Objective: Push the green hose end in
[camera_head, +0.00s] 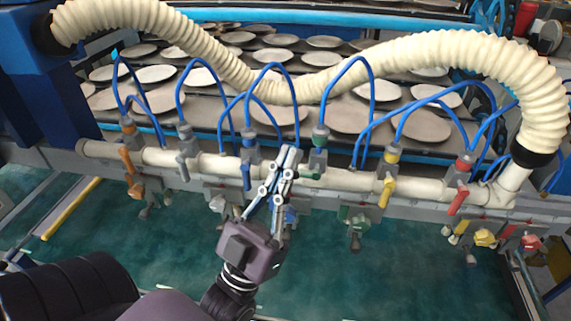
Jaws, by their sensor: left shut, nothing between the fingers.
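The green hose end (320,134) is at the bottom of a blue hose, just above the white pipe, right of the middle of the view. A green valve handle (311,170) is below it at the pipe. My left gripper (288,156) is shut and empty, fingers pointing up, just left of the green hose end and a little lower. I cannot tell whether the fingertips touch the green parts. How deep the hose end sits is not clear. My right gripper is not in view.
Other hose ends line the white pipe (345,178): blue (249,139) to the left, yellow (392,153) and red (465,161) to the right, and orange and grey farther left. Blue hoses arch above. A thick cream hose (440,48) spans the plate racks behind.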

